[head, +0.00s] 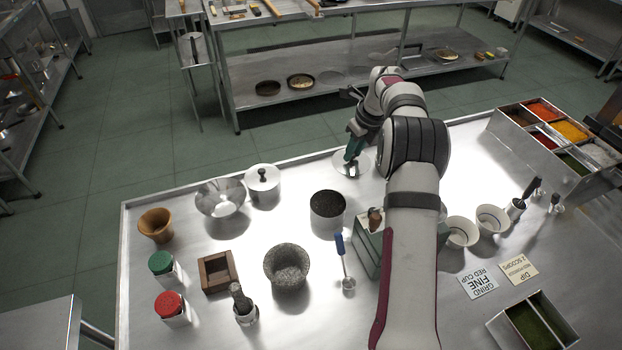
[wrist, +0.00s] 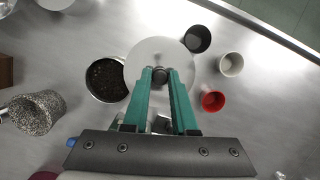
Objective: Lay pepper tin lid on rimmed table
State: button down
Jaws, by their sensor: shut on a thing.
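My gripper (head: 353,158) is shut on the dark knob of the pepper tin lid (head: 343,167), a pale round disc. In the wrist view, my gripper's green fingers (wrist: 161,74) pinch the knob at the middle of the lid (wrist: 150,51). The lid looks held flat above the rimmed table (head: 305,177), near its far edge. The pepper tin (head: 328,208) stands open nearer the camera and shows dark contents. In the wrist view, the lid overlaps the right edge of the pepper tin (wrist: 105,80).
A lidded pot (head: 263,183), a steel bowl (head: 220,198) and a stone mortar (head: 287,266) stand left of and nearer than the lid. The wrist view shows a black cup (wrist: 197,39), a white cup (wrist: 231,64) and a red cup (wrist: 212,100) to the lid's right.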

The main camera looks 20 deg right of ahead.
jog(key=shift+m, duration=0.3)
jog(key=w+a+f, duration=0.3)
jog(key=w+a, duration=0.1)
jog(key=w+a+f, duration=0.4)
jog(key=shift+w+a+f, duration=0.1)
jog(key=shift+f, duration=2)
jog(key=shift+f, duration=0.1)
jog(key=c, duration=0.7)
grip_release()
